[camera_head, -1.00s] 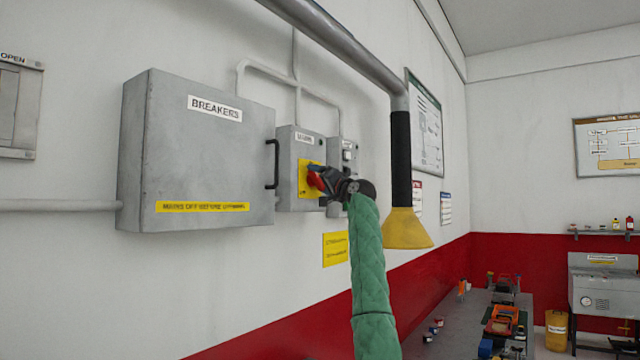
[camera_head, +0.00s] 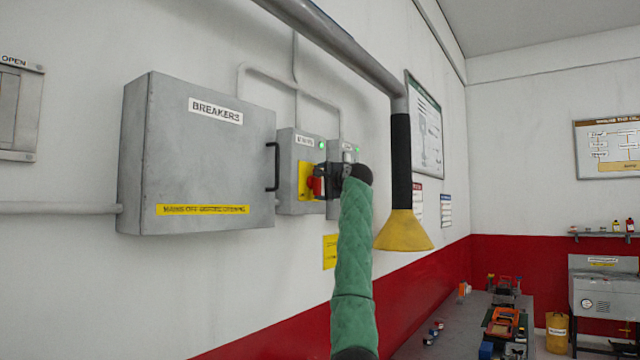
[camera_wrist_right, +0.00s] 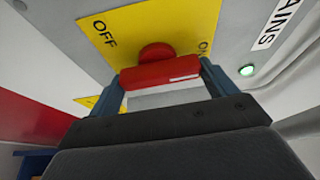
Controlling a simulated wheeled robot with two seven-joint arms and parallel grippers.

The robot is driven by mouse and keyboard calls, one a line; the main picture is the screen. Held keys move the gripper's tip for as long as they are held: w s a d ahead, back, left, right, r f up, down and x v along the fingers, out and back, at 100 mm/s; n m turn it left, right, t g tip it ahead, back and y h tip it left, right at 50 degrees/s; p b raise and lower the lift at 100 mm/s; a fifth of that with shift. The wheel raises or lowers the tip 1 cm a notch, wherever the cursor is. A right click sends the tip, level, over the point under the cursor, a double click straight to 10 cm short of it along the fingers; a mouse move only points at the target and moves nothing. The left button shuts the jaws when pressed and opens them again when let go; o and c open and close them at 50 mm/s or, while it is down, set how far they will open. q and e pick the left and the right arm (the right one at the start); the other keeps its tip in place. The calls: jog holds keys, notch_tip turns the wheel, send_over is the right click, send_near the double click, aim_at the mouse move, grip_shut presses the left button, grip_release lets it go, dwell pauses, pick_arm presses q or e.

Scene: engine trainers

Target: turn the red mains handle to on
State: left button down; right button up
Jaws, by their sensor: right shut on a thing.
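The red mains handle (camera_head: 313,187) sits on a yellow plate (camera_head: 303,172) on the front of a grey box (camera_head: 288,197) on the wall. In the right wrist view the handle (camera_wrist_right: 162,76) lies between the two fingers of my right gripper (camera_wrist_right: 163,82), which is shut on it. The handle's white mark is at its right end, on the side of the partly hidden ON label; OFF is at the upper left. A green lamp (camera_wrist_right: 247,70) beside the plate is lit and also shows in the head view (camera_head: 321,144). My left gripper is not in view.
The large breaker cabinet (camera_head: 195,155) with a black pull handle (camera_head: 274,166) is just left of the mains box. A pipe with a yellow funnel-shaped end (camera_head: 403,232) hangs to the right of my right arm. A bench with tools (camera_head: 465,315) stands at lower right.

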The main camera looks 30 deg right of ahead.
jog(key=shift+m, duration=0.3)
jog(key=o, duration=0.9)
jog(key=shift+d, duration=0.1)
jog(key=shift+c, duration=0.2)
jog(key=shift+d, duration=0.1)
jog(key=shift+s, duration=0.1)
